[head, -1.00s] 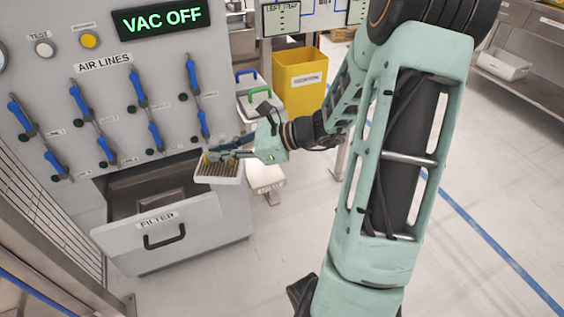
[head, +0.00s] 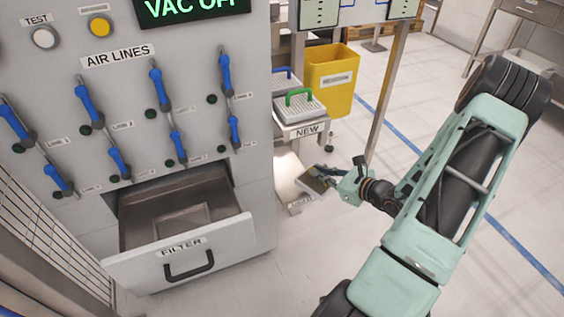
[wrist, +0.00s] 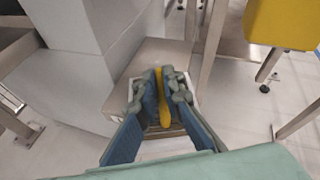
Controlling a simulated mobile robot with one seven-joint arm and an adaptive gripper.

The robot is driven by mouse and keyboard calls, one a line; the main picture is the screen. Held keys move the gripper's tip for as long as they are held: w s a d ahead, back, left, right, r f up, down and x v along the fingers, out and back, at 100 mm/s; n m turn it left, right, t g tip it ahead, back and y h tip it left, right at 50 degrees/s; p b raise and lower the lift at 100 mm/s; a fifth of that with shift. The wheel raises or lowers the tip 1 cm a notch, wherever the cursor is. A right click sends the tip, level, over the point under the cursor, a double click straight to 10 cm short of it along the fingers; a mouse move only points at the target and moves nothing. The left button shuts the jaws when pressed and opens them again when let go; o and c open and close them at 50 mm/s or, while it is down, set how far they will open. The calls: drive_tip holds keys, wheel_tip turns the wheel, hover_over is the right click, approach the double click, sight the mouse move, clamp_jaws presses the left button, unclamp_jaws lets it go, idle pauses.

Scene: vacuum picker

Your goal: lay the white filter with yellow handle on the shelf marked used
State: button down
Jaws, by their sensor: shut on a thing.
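My gripper (head: 334,176) is shut on the yellow handle (wrist: 164,100) of the white filter (head: 314,183). The filter is held in the air with brownish pleats showing, and looks tilted in the head view. In the wrist view my fingers hide much of it. A low metal shelf (head: 287,172) lies just behind and left of the filter in the head view; it also shows beyond my fingers in the wrist view (wrist: 160,56). Its front label is partly legible at best. I cannot tell whether the filter is over the shelf's edge; no contact is visible.
The upper shelf marked NEW (head: 292,127) holds a green-handled filter (head: 299,104) and a blue-handled one behind. A yellow bin (head: 332,95) stands beyond. The open FILTER drawer (head: 181,252) juts out at left. A stand post (head: 386,95) rises near my gripper.

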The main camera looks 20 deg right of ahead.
drive_tip(key=r+b+x, duration=0.1)
drive_tip(key=x, duration=0.4)
drive_tip(key=r+b+x, duration=0.1)
drive_tip(key=b+x, duration=0.1)
drive_tip(key=x, duration=0.3)
drive_tip(key=w+r+b+x, duration=0.1)
drive_tip(key=x, duration=0.5)
drive_tip(key=shift+w+a+r+b, duration=0.1)
drive_tip(key=shift+w+a+b, duration=0.1)
drive_tip(key=shift+a+b, duration=0.15)
drive_tip(key=shift+f, duration=0.2)
drive_tip(key=shift+f, duration=0.15)
drive_tip(key=c, duration=2.1)
unclamp_jaws()
